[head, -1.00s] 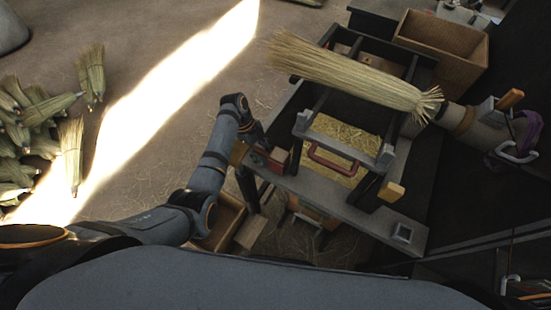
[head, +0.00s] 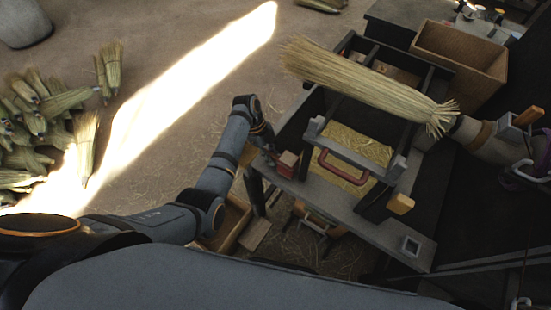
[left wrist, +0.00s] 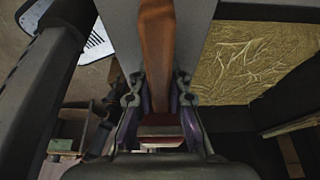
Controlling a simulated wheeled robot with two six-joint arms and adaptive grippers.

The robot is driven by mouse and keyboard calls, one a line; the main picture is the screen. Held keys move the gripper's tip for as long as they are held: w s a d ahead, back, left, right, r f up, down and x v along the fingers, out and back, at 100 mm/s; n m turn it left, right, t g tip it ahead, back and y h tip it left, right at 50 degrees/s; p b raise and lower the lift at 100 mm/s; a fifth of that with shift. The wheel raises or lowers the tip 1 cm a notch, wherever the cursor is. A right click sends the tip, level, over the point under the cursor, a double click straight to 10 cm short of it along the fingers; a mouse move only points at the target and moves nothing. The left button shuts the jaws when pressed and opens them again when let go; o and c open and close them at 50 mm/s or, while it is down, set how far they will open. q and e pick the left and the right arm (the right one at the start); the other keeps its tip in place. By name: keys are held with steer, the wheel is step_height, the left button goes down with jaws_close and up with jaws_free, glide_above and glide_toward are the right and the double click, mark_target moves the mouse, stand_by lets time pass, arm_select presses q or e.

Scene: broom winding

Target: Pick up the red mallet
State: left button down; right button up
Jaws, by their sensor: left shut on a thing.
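The red mallet has a red block head (head: 287,163) at the left end of the grey workbench in the head view. In the left wrist view its brown wooden handle (left wrist: 157,45) runs up the picture, and part of the red head (left wrist: 160,130) shows low between the fingers. My left gripper (head: 270,150) is at the mallet at the bench's left edge. Its fingers (left wrist: 160,105) in the left wrist view are closed around the mallet near its head. I cannot tell whether the mallet is clear of the bench. My right gripper is not in view.
A straw broom (head: 365,83) lies across the dark frame on the bench (head: 345,205). A red handle (head: 342,166) stands by the straw-filled tray, right of the mallet. A wooden box (head: 460,65) is behind. Broom bundles (head: 50,100) lie on the left floor.

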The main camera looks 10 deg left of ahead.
mark_target(273, 155)
arm_select(q)
step_height(273, 155, up, 4)
steer(key=shift+f, duration=0.2)
steer(key=w+a+b, duration=0.2)
steer(key=w+a, duration=0.1)
steer(key=a, duration=0.5)
steer(key=w+a+b, duration=0.3)
steer(key=w+a, duration=0.1)
steer(key=a, duration=0.4)
steer(key=shift+a, duration=0.35)
steer(key=c, duration=2)
jaws_free()
jaws_close()
steer(key=shift+s, duration=0.15)
